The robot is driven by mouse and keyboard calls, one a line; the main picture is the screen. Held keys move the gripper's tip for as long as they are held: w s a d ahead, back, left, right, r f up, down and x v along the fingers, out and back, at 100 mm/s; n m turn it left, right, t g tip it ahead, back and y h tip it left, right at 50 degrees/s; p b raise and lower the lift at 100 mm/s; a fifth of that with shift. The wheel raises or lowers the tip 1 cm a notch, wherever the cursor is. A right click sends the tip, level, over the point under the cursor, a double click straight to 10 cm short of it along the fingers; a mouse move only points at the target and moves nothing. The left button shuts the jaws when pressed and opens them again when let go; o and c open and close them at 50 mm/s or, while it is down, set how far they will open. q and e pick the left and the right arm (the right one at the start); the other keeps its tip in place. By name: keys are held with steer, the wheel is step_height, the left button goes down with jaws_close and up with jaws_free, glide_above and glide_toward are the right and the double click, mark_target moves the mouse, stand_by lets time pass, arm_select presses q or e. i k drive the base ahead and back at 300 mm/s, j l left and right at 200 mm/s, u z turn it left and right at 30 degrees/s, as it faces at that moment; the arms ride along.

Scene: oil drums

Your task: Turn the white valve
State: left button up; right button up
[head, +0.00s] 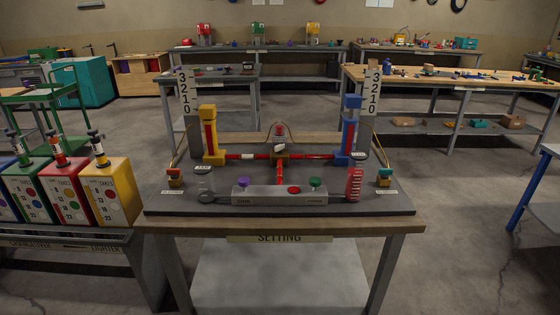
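A small white piece (278,148) sits at the middle of the red pipe assembly (281,167) on the bench ahead. It may be the white valve, but it is too small to tell its shape or how it is turned. The red pipe runs between a yellow column (209,135) at left and a blue column (350,130) at right. A grey block (270,199) in front carries a purple knob (243,182), a red disc (294,190) and a green knob (316,183). Neither of my grippers is in view.
The dark-topped bench (170,203) has its wooden front edge towards me. Several coloured drums (108,190) stand on a stand at the left. More benches stand behind, with a long wooden one (450,83) at right. The floor (450,200) to the right is open.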

mark_target(279, 149)
steer(key=i+j+z, duration=0.2)
steer(key=i, duration=0.2)
steer(key=i+j+z, duration=0.15)
steer(key=i, duration=0.25)
steer(key=i+j+z, duration=0.2)
steer(key=i, duration=0.2)
